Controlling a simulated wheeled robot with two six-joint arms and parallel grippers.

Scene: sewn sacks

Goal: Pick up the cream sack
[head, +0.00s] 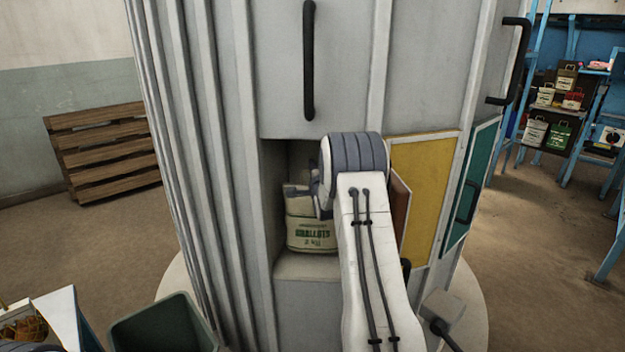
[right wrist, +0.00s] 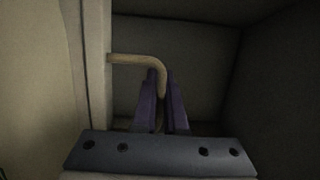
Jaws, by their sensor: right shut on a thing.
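The cream sack (head: 312,232) with green print stands in an open compartment of the large grey cabinet in the head view. My right arm reaches into that compartment, and my right gripper (head: 313,190) is at the sack's top. In the right wrist view its two purple-grey fingers (right wrist: 165,100) are close together on a cream bent strap (right wrist: 140,59), which looks like the sack's handle. My left gripper is not in view.
The compartment's side wall (head: 273,200) is close to the gripper. A yellow panel (head: 425,190) and a green door (head: 470,186) are to the right. A dark green bin (head: 165,325) stands at lower left. A shelf at far right holds several other sacks (head: 558,137).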

